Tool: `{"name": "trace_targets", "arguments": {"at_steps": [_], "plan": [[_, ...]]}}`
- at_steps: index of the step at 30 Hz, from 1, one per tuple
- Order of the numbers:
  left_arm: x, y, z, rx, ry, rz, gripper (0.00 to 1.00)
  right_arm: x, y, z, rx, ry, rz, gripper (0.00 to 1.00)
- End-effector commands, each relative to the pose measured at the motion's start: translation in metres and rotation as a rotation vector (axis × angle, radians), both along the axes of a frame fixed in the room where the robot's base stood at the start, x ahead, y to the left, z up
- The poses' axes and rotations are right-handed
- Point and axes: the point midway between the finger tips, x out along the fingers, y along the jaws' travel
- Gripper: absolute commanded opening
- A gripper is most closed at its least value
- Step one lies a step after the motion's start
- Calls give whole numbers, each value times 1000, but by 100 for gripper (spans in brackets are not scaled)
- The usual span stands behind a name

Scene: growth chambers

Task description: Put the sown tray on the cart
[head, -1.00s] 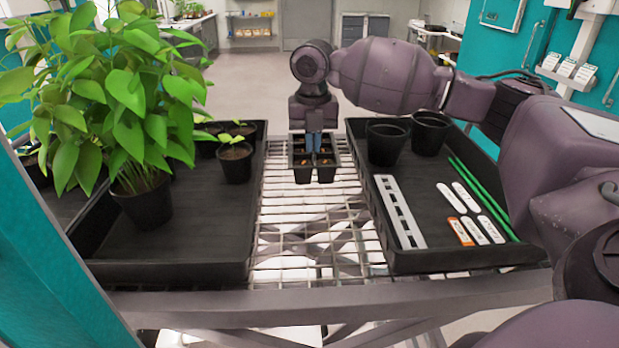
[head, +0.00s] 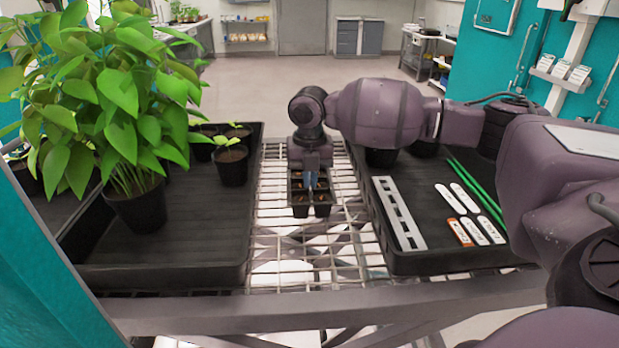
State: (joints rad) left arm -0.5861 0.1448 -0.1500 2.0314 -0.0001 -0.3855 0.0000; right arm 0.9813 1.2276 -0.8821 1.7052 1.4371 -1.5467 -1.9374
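The sown tray (head: 298,211) is a small black cell tray with brown fill in its cells. It is over the wire-mesh top of the cart (head: 300,265), in the gap between two large black trays. My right gripper (head: 312,184) points down at the tray's middle, its bluish fingers closed on the tray's inner wall. The gripper's body covers the tray's far part. I cannot tell whether the tray touches the mesh or hangs just above it. My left gripper is not in view.
The left black tray (head: 190,245) holds a tall leafy plant (head: 135,205) and small seedling pots (head: 231,165). The right black tray (head: 430,262) holds a slotted white strip (head: 398,213), labels (head: 466,197), green stakes (head: 480,188) and dark pots. The near mesh is clear.

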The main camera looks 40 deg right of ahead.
Motion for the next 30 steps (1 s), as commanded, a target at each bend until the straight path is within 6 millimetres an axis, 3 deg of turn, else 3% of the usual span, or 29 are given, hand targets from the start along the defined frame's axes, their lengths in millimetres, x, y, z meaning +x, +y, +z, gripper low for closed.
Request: {"name": "trace_targets", "arguments": {"at_steps": [4,9,20,30], "plan": [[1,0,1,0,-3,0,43,0,0,-1,1,-1,0,0],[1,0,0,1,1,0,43,0,0,-2,0,0,0,29],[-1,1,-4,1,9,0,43,0,0,3,-1,-1,0,29],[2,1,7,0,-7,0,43,0,0,60,0,-5,1,29]]}}
